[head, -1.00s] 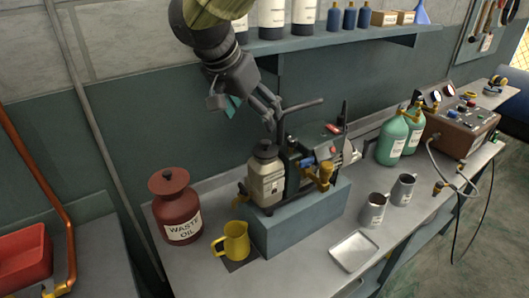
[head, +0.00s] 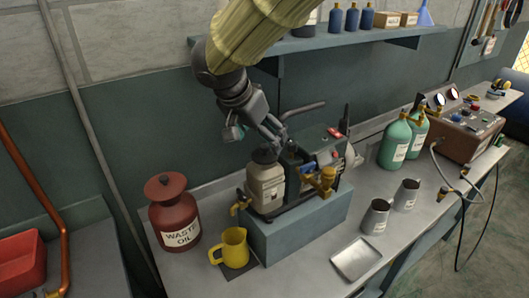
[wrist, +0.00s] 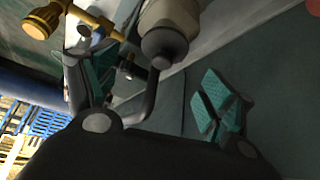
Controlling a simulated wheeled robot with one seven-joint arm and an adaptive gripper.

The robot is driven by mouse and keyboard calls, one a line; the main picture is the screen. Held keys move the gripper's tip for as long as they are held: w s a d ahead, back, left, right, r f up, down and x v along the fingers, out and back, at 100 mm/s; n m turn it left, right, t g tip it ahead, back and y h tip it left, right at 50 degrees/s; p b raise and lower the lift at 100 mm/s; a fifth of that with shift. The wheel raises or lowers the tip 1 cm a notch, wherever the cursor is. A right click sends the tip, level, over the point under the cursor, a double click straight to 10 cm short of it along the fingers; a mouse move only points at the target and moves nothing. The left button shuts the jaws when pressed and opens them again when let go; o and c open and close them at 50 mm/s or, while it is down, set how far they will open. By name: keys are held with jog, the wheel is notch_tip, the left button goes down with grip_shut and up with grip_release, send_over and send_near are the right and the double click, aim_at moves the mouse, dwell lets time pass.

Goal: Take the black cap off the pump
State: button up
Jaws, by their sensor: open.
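The pump (head: 290,180) stands on a blue-grey block on the bench. A cream, labelled container (head: 267,187) sits at its left side with a dark cap (head: 265,155) on top. I take this as the black cap; it also shows in the wrist view (wrist: 165,46), seated on the cream body. My gripper (head: 273,131) is open and empty, just above and behind the cap. In the wrist view the teal-padded fingers (wrist: 158,82) are spread wide, with the cap between and beyond them. Whether a finger touches anything cannot be told.
A dark curved pipe (head: 302,108) rises behind the pump, close to my fingers. A brass fitting (head: 325,178) is at the pump's right. A red waste oil can (head: 175,212) and yellow jug (head: 234,248) stand left. A shelf (head: 330,42) hangs behind; a tray (head: 356,259) lies right.

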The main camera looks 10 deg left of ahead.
aim_at(265, 146)
jog(key=shift+p+x, duration=1.05)
jog(key=shift+x, duration=1.5)
jog(key=shift+a, duration=0.1)
jog(key=c, duration=1)
